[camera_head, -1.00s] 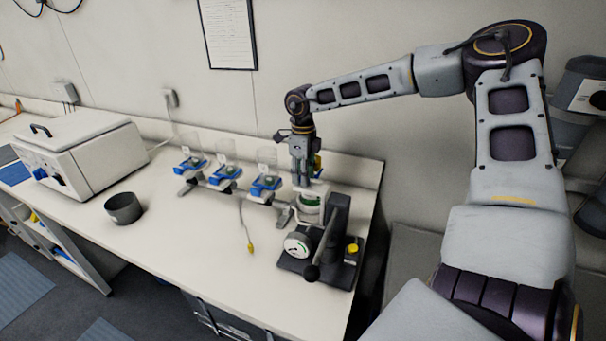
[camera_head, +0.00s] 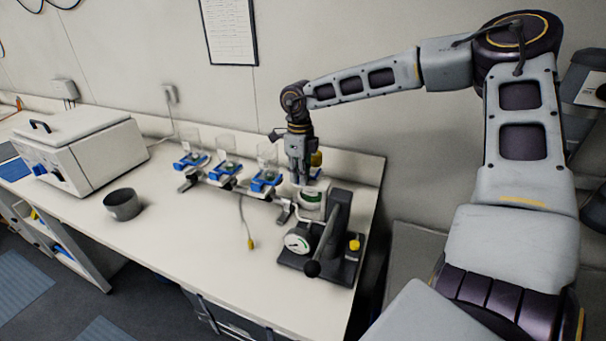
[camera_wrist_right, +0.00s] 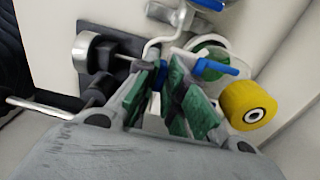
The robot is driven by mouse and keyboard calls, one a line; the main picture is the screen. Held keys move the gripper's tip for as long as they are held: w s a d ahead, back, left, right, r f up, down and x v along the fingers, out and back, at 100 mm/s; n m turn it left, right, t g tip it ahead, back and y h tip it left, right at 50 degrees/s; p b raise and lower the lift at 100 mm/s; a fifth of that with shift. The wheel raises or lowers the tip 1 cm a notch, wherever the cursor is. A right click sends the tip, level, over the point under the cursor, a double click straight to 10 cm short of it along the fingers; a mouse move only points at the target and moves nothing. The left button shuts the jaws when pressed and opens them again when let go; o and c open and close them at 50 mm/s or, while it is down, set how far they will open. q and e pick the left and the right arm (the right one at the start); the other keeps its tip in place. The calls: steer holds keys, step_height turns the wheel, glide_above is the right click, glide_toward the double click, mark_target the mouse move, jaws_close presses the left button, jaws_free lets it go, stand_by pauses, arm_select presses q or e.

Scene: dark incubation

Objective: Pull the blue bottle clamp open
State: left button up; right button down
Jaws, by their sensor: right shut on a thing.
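My right gripper (camera_head: 302,180) points down at the right end of the row of bottles, above a white and green round item (camera_head: 311,196). In the right wrist view its green-padded fingers (camera_wrist_right: 176,84) are closed around a blue part of the bottle clamp (camera_wrist_right: 211,68); the fingers hide most of the grip. Three blue clamps stand to the left in the head view: the left (camera_head: 190,160), the middle (camera_head: 225,170) and the right (camera_head: 266,181), each at a clear bottle. My left gripper is out of view.
A black press-like device with a lever (camera_head: 325,240) and a round dial (camera_head: 298,241) stands just in front. A yellow knob (camera_wrist_right: 248,102) is close beside the fingers. A dark bowl (camera_head: 122,204) and a white box (camera_head: 80,155) are to the left. The front bench is mostly clear.

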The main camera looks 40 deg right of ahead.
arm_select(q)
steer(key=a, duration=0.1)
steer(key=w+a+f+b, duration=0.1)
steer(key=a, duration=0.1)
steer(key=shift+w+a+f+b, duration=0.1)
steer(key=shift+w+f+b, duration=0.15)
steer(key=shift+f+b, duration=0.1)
arm_select(e)
steer(key=a, duration=0.1)
steer(key=s+a, duration=0.1)
steer(key=a, duration=0.1)
steer(key=shift+s+a, duration=0.2)
steer(key=shift+s, duration=0.15)
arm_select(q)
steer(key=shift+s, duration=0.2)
arm_select(e)
steer(key=c, duration=1.5)
jaws_free()
steer(key=shift+a, duration=0.15)
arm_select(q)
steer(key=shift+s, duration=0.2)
